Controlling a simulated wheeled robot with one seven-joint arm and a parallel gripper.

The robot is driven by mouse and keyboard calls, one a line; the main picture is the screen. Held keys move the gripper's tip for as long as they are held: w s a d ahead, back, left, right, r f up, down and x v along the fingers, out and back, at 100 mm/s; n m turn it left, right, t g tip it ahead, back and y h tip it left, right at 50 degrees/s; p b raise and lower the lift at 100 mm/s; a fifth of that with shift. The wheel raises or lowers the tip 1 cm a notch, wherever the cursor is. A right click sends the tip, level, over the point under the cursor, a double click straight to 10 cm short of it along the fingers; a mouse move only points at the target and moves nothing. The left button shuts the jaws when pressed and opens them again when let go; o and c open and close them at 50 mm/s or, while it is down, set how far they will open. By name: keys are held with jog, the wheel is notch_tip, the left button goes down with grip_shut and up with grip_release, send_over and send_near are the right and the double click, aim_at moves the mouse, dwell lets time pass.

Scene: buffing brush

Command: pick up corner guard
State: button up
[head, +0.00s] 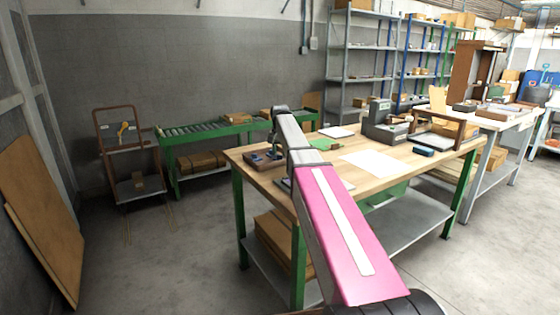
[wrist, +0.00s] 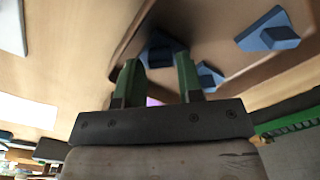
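Blue angular pieces, which look like corner guards, lie in a shallow brown tray (wrist: 226,72) in the wrist view. One corner guard (wrist: 160,44) lies just past my fingertips, partly hidden by them. A smaller blue piece (wrist: 209,75) lies beside the right finger, and a larger one (wrist: 267,32) is at the upper right. My gripper (wrist: 158,62) has two green fingers, apart with nothing visibly held between them. In the head view my gripper (head: 268,150) is over the tray (head: 250,160) at the workbench's left end; the pieces there are too small to make out.
The wooden workbench (head: 395,160) has a white sheet (head: 376,164), a green-grey machine (head: 384,125) and a dark blue item (head: 424,151) on it. A green roller conveyor (head: 205,134) stands behind to the left.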

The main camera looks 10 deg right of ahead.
aim_at(280, 158)
notch_tip(280, 158, down, 2)
jog(key=shift+f, duration=0.2)
jog(key=c, duration=0.5)
jog(key=shift+c, duration=0.2)
jog(key=shift+r, duration=0.1)
